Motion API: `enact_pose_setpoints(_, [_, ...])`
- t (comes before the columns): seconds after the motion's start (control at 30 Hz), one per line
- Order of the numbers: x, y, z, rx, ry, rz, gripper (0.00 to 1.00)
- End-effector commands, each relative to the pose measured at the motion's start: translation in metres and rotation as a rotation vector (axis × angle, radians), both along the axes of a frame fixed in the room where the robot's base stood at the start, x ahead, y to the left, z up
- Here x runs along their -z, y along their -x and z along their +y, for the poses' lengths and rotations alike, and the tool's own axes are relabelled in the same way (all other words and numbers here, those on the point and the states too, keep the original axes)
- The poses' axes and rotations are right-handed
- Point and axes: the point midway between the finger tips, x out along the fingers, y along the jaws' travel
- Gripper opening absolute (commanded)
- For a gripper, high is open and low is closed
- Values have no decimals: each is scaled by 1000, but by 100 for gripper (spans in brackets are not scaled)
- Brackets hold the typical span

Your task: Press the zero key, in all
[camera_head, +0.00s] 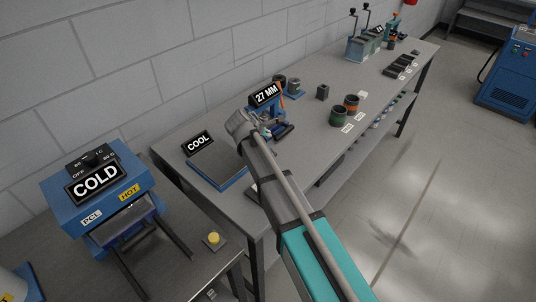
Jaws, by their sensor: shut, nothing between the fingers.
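A blue device with a black display reading "27 MM" (265,95) stands on the long grey bench. My arm reaches up from the lower right, and my gripper (265,131) is shut and empty at the near side of this device. It is small in the picture, and I cannot tell whether it touches anything. The arm's end covers part of the device. No key marked zero can be made out; it is hidden or too small to tell.
A "COOL" sign (198,141) stands behind a flat plate (216,170). A blue "COLD" machine (62,198) and a yellow button (213,238) are at the lower left. Dark green (337,117) and orange-brown (351,104) pots stand further along the bench.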

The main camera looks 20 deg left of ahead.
Motion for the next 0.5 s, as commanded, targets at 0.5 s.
enact_pose_setpoints(0.5, [44,0,1,0,0,0,0])
